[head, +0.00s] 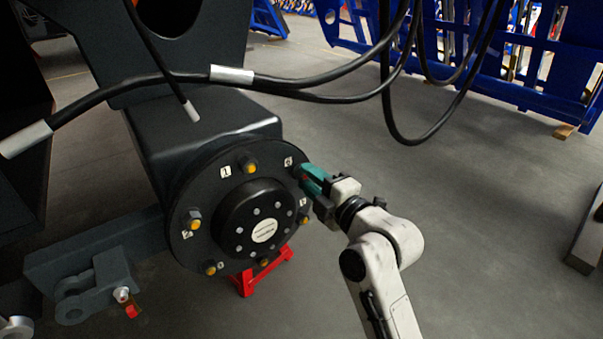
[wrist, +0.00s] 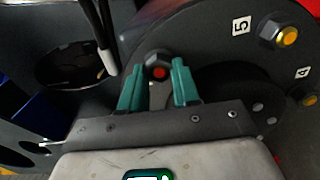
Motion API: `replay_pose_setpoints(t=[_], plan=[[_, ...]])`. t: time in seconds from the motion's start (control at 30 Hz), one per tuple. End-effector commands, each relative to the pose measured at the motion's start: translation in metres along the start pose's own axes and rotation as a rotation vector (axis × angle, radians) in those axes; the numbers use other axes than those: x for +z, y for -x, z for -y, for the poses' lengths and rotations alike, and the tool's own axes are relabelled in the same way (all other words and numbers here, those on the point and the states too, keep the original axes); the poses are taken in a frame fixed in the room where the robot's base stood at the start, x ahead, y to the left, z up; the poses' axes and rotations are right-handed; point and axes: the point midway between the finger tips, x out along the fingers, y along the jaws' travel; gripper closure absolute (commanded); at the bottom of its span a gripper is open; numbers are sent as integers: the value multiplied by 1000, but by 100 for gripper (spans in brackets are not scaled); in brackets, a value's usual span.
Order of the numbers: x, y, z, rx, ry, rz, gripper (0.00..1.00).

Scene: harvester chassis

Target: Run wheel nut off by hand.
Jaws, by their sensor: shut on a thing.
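The wheel hub (head: 187,189) is a dark round flange with a raised centre cap and a ring of nuts with yellow stud ends. My gripper (head: 305,176), with green fingers, reaches the upper right rim of the flange from the right. In the wrist view my gripper (wrist: 158,80) has one finger on each side of a dark hex wheel nut (wrist: 158,58) with a red-orange centre. It is shut on this nut, which still sits against the flange. The fingers hide most of this nut in the head view.
Other nuts sit around the flange, such as the top one (head: 250,168) and the left one (head: 194,221). Black hoses (head: 330,85) hang above the hub and my gripper. A red stand (head: 246,284) is under the hub.

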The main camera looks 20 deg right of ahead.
Motion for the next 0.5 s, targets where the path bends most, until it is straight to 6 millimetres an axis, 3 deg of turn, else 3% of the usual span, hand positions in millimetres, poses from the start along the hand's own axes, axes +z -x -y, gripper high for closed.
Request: replay_pose_setpoints(t=[0.3,0.5], plan=[[1,2,2,-4,387,2,100],[0,2,2,-3,420,1,100]])
